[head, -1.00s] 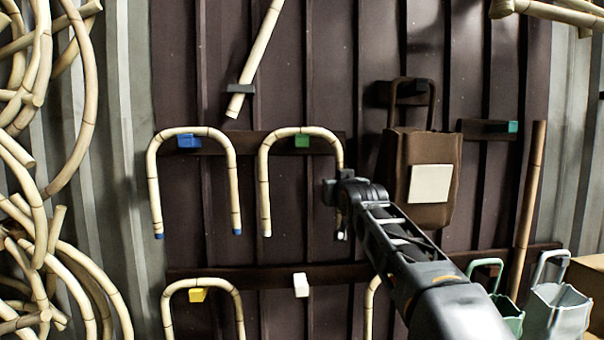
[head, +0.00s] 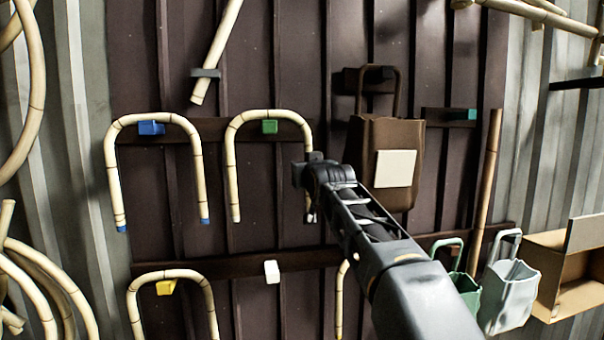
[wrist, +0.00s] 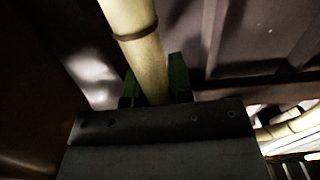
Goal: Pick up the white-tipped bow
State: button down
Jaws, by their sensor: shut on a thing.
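The white-tipped bow (head: 232,165) is an upside-down U of pale rattan with dark rings. It hangs over the green peg (head: 270,127) in the head view, its top resting at or just above the peg. Its left tip is pale. My gripper (head: 307,172) is at the bow's right leg and partly hides it. In the wrist view the leg (wrist: 137,45) runs down between the two green finger pads of my gripper (wrist: 157,88), which is shut on it. The lower end of the leg is hidden there.
A blue-tipped bow (head: 113,185) hangs on a blue peg to the left. A lower bow (head: 133,300) hangs by a yellow peg; a white peg (head: 271,271) is bare. A brown bag (head: 397,185) hangs close to the right of my gripper. Buckets (head: 508,295) and a cardboard box (head: 575,290) are lower right.

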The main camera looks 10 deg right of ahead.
aim_at(310, 143)
notch_tip(310, 143, up, 6)
jog(key=shift+r+p, duration=0.25)
jog(key=shift+p, duration=0.45)
jog(key=s+b, duration=0.8)
jog(key=s, duration=1.1)
jog(key=shift+s+f, duration=0.15)
jog(key=shift+s, duration=0.15)
jog(key=shift+w, duration=0.1)
